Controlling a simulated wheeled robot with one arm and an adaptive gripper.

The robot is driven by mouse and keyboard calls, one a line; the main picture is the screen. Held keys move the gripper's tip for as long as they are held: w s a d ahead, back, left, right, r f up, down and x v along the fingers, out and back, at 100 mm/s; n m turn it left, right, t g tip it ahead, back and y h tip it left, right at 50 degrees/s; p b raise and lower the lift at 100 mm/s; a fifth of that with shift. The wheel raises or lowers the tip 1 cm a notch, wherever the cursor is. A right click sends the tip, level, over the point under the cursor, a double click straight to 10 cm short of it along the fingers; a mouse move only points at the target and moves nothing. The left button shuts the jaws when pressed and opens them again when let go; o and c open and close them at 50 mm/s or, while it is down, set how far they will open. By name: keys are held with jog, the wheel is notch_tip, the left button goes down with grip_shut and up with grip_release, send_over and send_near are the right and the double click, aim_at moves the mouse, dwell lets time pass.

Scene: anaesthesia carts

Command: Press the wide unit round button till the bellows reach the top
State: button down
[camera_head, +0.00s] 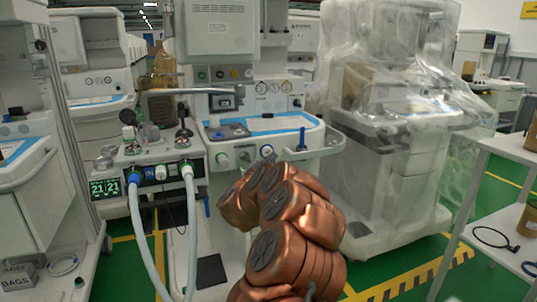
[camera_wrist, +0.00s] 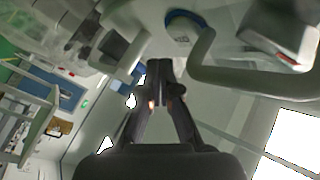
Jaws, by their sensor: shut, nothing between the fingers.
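The anaesthesia unit in the middle (camera_head: 262,122) stands in front of me in the head view, with a blue-topped work surface. Its front edge carries pale round knobs, one at the left (camera_head: 222,159) and one nearer my arm (camera_head: 245,153). I cannot tell which is the round button, and I cannot make out the bellows' height. My copper arm reaches up to this front edge and hides part of it. My gripper (camera_wrist: 160,68) is shut and empty in the wrist view, its fingertips together. The fingertips point toward pale unit surfaces; I cannot tell whether they touch anything.
A breathing module (camera_head: 163,160) with two pale hoses (camera_head: 138,225) and a green display stands left of my arm. A curved rail (camera_wrist: 240,76) crosses the wrist view's right side.

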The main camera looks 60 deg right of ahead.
jog(key=s+a, duration=0.2)
jog(key=s, duration=0.1)
jog(key=shift+r+b, duration=0.1)
jog(key=shift+b, duration=0.2)
dwell(2.1)
